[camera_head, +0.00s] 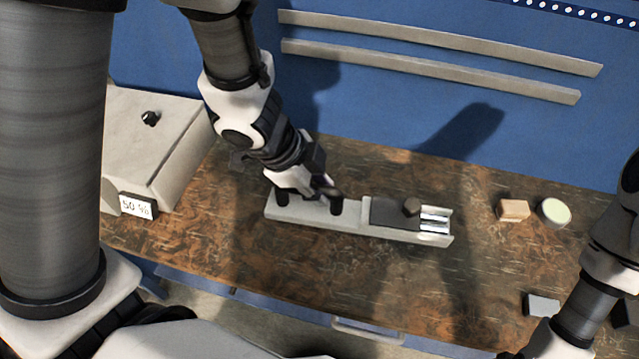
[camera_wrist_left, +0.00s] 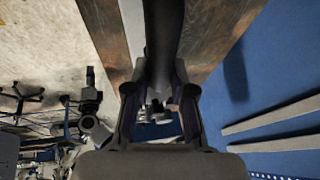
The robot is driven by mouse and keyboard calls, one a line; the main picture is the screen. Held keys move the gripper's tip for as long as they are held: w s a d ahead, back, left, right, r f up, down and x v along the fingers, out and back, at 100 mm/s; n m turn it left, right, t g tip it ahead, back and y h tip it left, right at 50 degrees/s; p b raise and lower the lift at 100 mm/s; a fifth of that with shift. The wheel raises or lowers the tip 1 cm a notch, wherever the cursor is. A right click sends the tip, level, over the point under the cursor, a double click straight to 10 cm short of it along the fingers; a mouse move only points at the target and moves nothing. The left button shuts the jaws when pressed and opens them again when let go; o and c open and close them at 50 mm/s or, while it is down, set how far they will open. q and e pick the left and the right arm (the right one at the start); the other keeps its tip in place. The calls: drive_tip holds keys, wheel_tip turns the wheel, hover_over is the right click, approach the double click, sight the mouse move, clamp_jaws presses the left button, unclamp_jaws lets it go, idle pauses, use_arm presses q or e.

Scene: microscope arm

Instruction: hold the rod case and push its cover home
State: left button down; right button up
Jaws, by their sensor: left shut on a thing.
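The rod case (camera_head: 290,213) is a long, pale grey channel lying on the bench in the head view. Its dark flat cover (camera_head: 388,213), with a round dark knob (camera_head: 411,206), sits over its right part. Bright metal rods (camera_head: 434,222) show bare at the right end.
A tan block (camera_head: 512,210), a round pale-topped tin (camera_head: 554,212) and a grey block (camera_head: 542,305) lie on the bench (camera_head: 300,270) to the right. A large pale box (camera_head: 150,150) with a "50 %" sign (camera_head: 138,206) stands at left. A blue wall rises behind.

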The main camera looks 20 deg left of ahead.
use_arm(q)
drive_tip(key=shift+w+f+b, duration=0.15)
drive_tip(key=shift+f+b, duration=2.8)
drive_tip(key=shift+f, duration=0.65)
drive_tip(key=shift+w+f+b, duration=0.1)
drive_tip(key=shift+f+b, duration=2.8)
drive_tip(key=shift+f, duration=0.7)
drive_tip(key=shift+f+b, duration=0.35)
drive_tip(key=shift+f, duration=0.05)
